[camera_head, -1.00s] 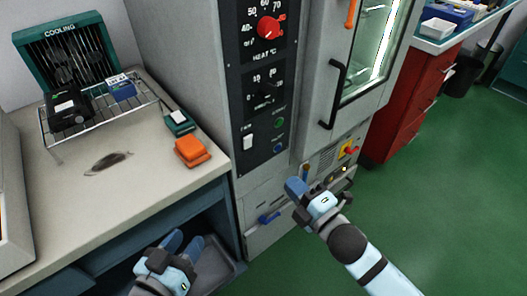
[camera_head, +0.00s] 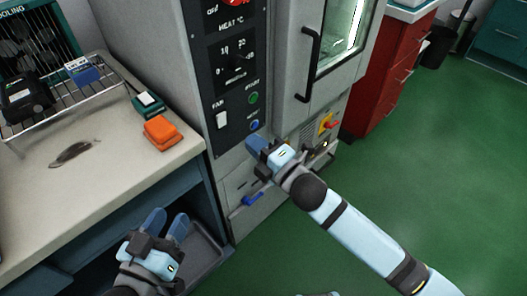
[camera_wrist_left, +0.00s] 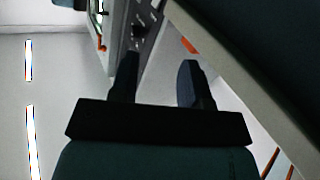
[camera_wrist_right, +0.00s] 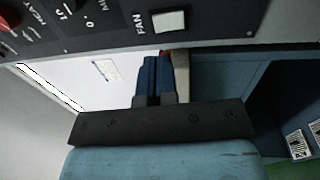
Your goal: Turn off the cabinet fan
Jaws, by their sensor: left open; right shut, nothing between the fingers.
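The cabinet's dark control panel (camera_head: 238,75) stands upright in the middle of the head view. Its white fan switch (camera_head: 221,119), labelled FAN, is at the lower left of the panel; it also shows in the right wrist view (camera_wrist_right: 168,21). Whether the switch is on or off I cannot tell. My right gripper (camera_head: 256,146) is shut and empty, below and to the right of the switch, in front of the cabinet's lower part and apart from the switch. My left gripper (camera_head: 167,222) is open and empty, low by the bench's front edge.
A green button (camera_head: 253,98) and a blue button (camera_head: 254,125) sit right of the switch. A dark door handle (camera_head: 309,64) juts out further right. An orange block (camera_head: 160,132) lies on the bench (camera_head: 110,170). Green floor is clear at right.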

